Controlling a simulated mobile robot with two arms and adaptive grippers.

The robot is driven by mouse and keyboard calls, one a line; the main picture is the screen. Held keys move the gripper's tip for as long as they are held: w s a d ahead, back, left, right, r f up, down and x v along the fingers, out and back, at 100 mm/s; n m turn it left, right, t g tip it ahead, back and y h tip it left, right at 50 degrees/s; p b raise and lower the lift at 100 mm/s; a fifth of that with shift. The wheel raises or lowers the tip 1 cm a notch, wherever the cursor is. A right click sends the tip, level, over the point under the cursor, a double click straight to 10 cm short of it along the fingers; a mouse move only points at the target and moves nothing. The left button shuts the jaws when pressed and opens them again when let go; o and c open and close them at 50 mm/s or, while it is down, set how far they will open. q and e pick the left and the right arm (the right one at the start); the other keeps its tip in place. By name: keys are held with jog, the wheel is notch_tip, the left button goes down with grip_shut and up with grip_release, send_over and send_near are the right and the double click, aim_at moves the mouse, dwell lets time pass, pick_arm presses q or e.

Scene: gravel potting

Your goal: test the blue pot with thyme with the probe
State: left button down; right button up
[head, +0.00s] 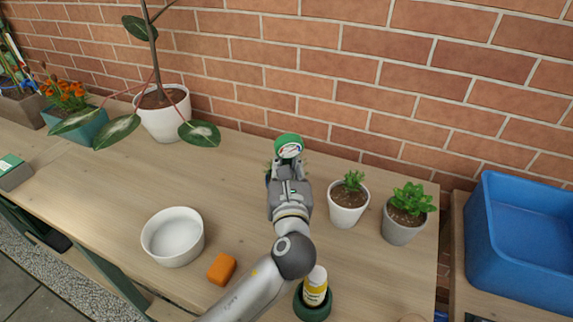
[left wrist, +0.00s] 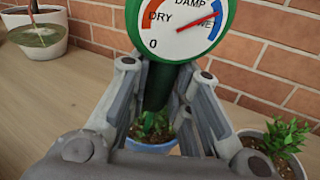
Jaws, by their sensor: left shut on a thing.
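My left gripper (head: 290,165) is shut on the green probe (head: 288,141), which it holds upright by the neck below the dial. In the left wrist view the dial (left wrist: 182,28) shows, with its red needle at the right, near the wet end. The blue pot (left wrist: 152,148) with a green plant (left wrist: 152,125) stands directly below the probe. In the head view my gripper hides most of that pot. The probe's tip is hidden, so I cannot see whether it is in the soil. My right gripper is not in view.
A white pot (head: 347,215) and a grey pot (head: 400,235) with plants stand to the right. A white bowl (head: 173,238), an orange block (head: 222,269) and a bottle (head: 315,287) in a green holder are nearer. A blue crate (head: 520,265) stands far right. The table's left middle is clear.

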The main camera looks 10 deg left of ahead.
aim_at(287, 138)
pick_arm(q)
notch_tip(287, 138, up, 8)
jog(key=shift+r+p, duration=0.1)
jog(key=shift+p, duration=0.6)
jog(key=shift+r, duration=0.35)
notch_tip(287, 138, up, 4)
jog(key=p, duration=0.6)
jog(key=shift+f, duration=0.1)
